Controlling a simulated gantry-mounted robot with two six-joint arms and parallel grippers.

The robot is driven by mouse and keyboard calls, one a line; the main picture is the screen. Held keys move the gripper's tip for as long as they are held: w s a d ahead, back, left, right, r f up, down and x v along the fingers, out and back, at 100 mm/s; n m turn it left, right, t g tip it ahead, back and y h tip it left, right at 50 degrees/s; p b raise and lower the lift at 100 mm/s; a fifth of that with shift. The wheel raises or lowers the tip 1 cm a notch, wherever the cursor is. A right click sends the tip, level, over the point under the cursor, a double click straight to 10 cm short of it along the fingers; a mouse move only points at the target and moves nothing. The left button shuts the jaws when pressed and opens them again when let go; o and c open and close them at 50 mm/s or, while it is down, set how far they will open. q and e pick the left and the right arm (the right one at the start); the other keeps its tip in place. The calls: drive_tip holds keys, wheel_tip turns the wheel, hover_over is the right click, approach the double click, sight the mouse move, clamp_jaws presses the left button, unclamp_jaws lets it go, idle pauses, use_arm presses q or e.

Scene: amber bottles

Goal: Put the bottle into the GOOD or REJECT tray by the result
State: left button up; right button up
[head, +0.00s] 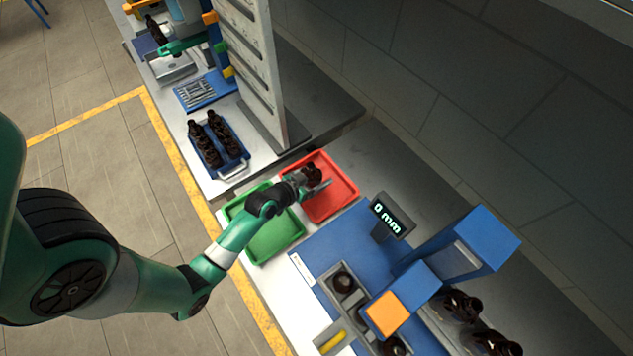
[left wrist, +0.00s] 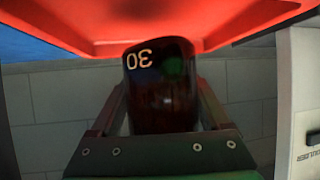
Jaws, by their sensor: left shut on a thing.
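My left gripper (head: 318,186) is shut on a dark amber bottle (head: 312,173) over the red tray (head: 347,207). In the left wrist view the bottle (left wrist: 165,85) sits between the two fingers, with an upside-down "30" on its end. The red tray (left wrist: 215,35) spans the top of that view, close to the bottle. Whether the bottle touches the tray is unclear. The green tray (head: 262,240) is beside the red one, under my left forearm, and its visible floor is empty. No tray label is readable. My right gripper is not in view.
A blue station with an orange-topped block (head: 386,314) and a small display (head: 392,215) reading about "0 mm" stands to the right. A blue rack (head: 240,160) of dark bottles is at the upper left, near a tall white panel (head: 260,60). More bottles (head: 462,305) stand lower right.

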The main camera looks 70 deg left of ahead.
use_arm(q)
drive_tip(key=shift+a+f+b, duration=0.2)
drive_tip(key=shift+f+b, duration=0.2)
drive_tip(key=shift+f, duration=0.6)
drive_tip(key=shift+a+f+b, duration=0.2)
drive_tip(key=shift+f+b, duration=0.15)
drive_tip(key=shift+f, duration=0.6)
drive_tip(key=shift+w, duration=0.1)
drive_tip(key=shift+f, duration=0.1)
drive_tip(key=o, duration=1.5)
drive_tip(key=shift+r, duration=0.25)
drive_tip(key=p+v, duration=0.1)
drive_tip(key=v, duration=1.1)
drive_tip(key=shift+f, duration=0.15)
